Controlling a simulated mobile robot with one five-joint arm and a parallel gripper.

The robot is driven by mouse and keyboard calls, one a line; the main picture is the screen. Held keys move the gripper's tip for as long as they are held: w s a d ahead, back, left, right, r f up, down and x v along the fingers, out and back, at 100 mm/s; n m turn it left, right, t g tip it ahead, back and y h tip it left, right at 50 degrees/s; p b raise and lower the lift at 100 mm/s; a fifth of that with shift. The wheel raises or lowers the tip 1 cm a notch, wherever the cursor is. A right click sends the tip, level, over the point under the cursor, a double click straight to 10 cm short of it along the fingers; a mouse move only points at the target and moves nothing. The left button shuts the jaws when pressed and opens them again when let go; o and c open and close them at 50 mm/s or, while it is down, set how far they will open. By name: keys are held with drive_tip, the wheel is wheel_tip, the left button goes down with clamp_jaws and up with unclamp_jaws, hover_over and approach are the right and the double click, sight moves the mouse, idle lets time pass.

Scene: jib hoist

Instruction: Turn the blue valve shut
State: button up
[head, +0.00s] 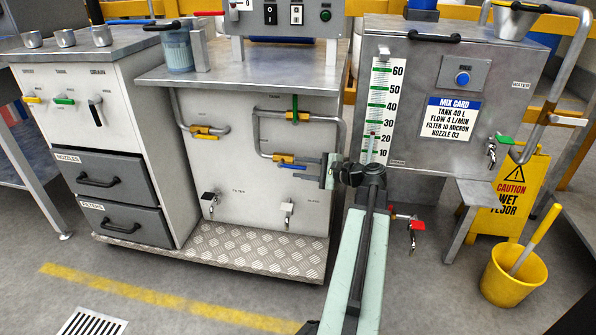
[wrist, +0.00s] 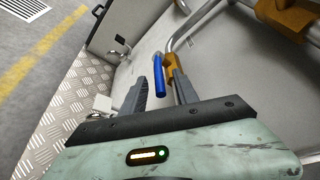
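The blue valve is on the lower pipe of the white panel in the middle. In the head view its blue handle (head: 291,166) lies roughly along the pipe beside a yellow valve body (head: 284,158). In the wrist view the handle (wrist: 158,75) points toward me, with the orange-yellow body (wrist: 180,65) beside it. My gripper (head: 312,168) is open at the right of the handle. In the wrist view the gripper (wrist: 160,82) has one finger on each side of the handle's near end. I cannot tell whether either finger touches it.
A yellow valve (head: 206,131) and a green-handled valve (head: 295,108) sit on the same pipework. Taps (head: 288,210) stick out below. The grey mix tank (head: 440,100) stands close to the right of my arm.

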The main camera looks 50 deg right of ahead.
drive_tip(key=shift+w+a+f, duration=0.15)
drive_tip(key=shift+w, duration=0.4)
clamp_jaws()
idle(1.0)
